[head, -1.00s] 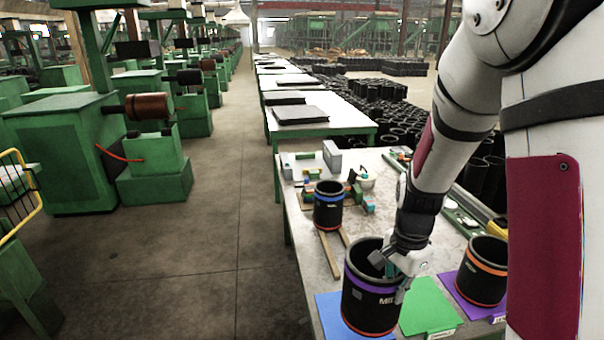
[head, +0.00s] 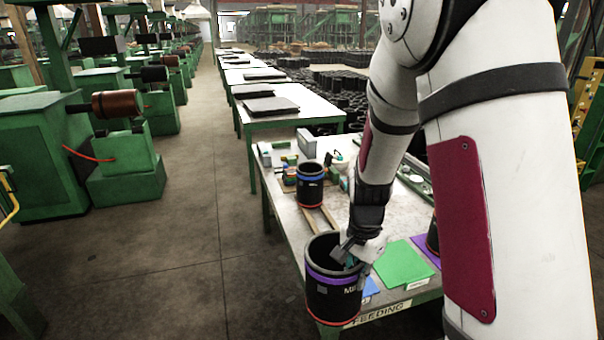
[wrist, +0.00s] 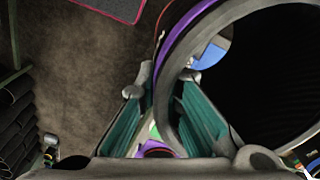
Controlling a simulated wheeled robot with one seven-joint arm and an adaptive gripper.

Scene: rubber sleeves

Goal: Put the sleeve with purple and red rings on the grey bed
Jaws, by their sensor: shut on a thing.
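The large black sleeve with purple and red rings (head: 333,294) is at the near left corner of the table in the head view. My gripper (head: 350,256) is shut on its rim on the right side. In the wrist view the sleeve's wall (wrist: 172,95) passes between the two teal finger pads of my gripper (wrist: 160,85). The sleeve looks upright and overlaps the table's front edge; I cannot tell how high it is. I cannot make out the grey bed for certain. A dark panel with a red edge (wrist: 112,5) shows at the wrist view's top.
On the table (head: 283,215) are a blue-ringed sleeve (head: 310,187), a blue sheet (head: 370,287), a green sheet (head: 405,263) and a purple sheet (head: 426,248). Another sleeve (head: 433,237) is partly behind my arm. Open floor (head: 190,240) lies left, beside green machines (head: 125,165).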

